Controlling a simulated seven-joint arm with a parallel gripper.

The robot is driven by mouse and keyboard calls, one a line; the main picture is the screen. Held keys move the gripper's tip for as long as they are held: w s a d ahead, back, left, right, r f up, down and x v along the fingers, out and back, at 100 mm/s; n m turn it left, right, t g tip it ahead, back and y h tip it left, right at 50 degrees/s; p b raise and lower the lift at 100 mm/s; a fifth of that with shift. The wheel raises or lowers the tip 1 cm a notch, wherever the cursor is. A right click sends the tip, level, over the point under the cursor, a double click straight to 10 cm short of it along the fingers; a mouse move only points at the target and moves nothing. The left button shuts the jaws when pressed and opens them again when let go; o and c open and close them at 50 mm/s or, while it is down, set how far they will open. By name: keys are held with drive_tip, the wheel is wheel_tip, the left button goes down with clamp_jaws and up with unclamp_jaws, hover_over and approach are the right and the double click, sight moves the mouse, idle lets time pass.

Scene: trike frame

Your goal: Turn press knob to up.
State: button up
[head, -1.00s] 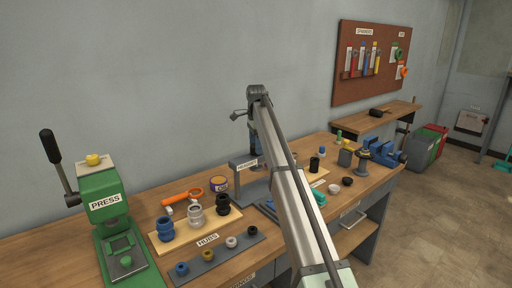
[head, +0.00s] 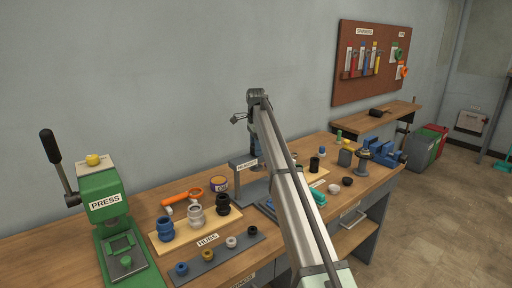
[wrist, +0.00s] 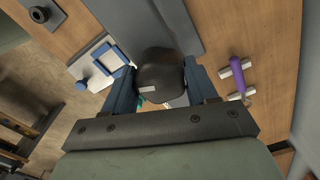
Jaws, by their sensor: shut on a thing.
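The green press (head: 104,201) stands at the left end of the bench. My gripper (head: 255,142) is well to the right of the press, near the housing stand, partly hidden by my arm. In the wrist view my gripper (wrist: 163,92) is shut on a dark rounded part (wrist: 160,72) with a small pale mark. The press does not clearly show in the wrist view.
A tray of hubs (head: 217,258) and a wooden board (head: 162,244) with several collars lie between press and gripper. The grey housing stand (head: 248,191) is close to my gripper. A blue vise (head: 385,152) is at the right. A purple-handled tool (wrist: 238,78) lies near the gripper.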

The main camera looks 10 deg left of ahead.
drive_tip(key=shift+c, duration=0.8)
drive_tip(key=shift+n, duration=2.3)
drive_tip(key=o, duration=1)
drive_tip(key=shift+o, duration=0.2)
wheel_tip(320, 180, up, 14)
drive_tip(key=shift+f, duration=0.1)
